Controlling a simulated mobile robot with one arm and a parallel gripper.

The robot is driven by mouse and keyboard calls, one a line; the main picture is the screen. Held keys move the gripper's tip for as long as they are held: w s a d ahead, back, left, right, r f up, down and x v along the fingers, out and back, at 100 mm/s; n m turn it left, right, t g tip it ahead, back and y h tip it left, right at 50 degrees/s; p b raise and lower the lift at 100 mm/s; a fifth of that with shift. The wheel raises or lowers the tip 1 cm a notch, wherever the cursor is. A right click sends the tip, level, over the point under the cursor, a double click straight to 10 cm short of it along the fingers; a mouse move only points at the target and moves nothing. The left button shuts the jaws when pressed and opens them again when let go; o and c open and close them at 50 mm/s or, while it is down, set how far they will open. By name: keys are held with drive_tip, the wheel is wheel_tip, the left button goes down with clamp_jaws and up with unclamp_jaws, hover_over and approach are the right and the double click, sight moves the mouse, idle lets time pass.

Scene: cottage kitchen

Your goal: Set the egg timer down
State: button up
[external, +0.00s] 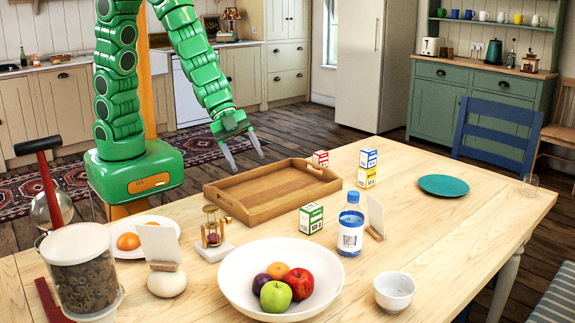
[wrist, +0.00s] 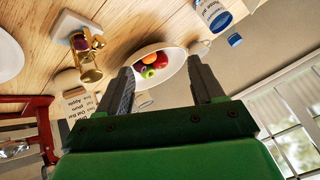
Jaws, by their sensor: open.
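The egg timer (external: 212,227), a small brass-and-wood hourglass, stands on a pale square slab (external: 214,251) on the table, left of the white fruit bowl. It also shows in the wrist view (wrist: 87,58), upper left, on the same pale slab, clear of my fingers. My gripper (external: 245,160) is open and empty. It hangs in the air near the back left of the wooden tray (external: 247,210), apart from the egg timer. In the wrist view its two fingers are spread, with the fruit bowl seen beyond them.
The fruit bowl (external: 234,283) holds several fruits. A teal plate (external: 443,185) lies right; the table's right front is clear.

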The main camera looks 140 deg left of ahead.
drive_tip(key=s+d+r+n+g+y, duration=0.1)
drive_tip(key=s+r+n+g, duration=0.15)
drive_tip(key=s, duration=0.45)
drive_tip(key=s+d+r+n+g+y, duration=0.1)
drive_tip(key=s+r+g, duration=0.1)
drive_tip(key=s+r, duration=0.35)
drive_tip(key=s+d+r+g, duration=0.1)
drive_tip(key=s+d, duration=0.3)
drive_tip(key=s, duration=0.4)
drive_tip(key=s+d+r+n+g+h, duration=0.1)
drive_tip(key=s+d, duration=0.3)
drive_tip(key=s, duration=0.4)
drive_tip(key=s+d+r+n+g+h, duration=0.1)
drive_tip(key=s+d+g, duration=0.2)
drive_tip(key=s, duration=0.5)
drive_tip(key=shift+s+d, duration=0.3)
drive_tip(key=shift+d, duration=0.55)
drive_tip(key=shift+g, duration=0.25)
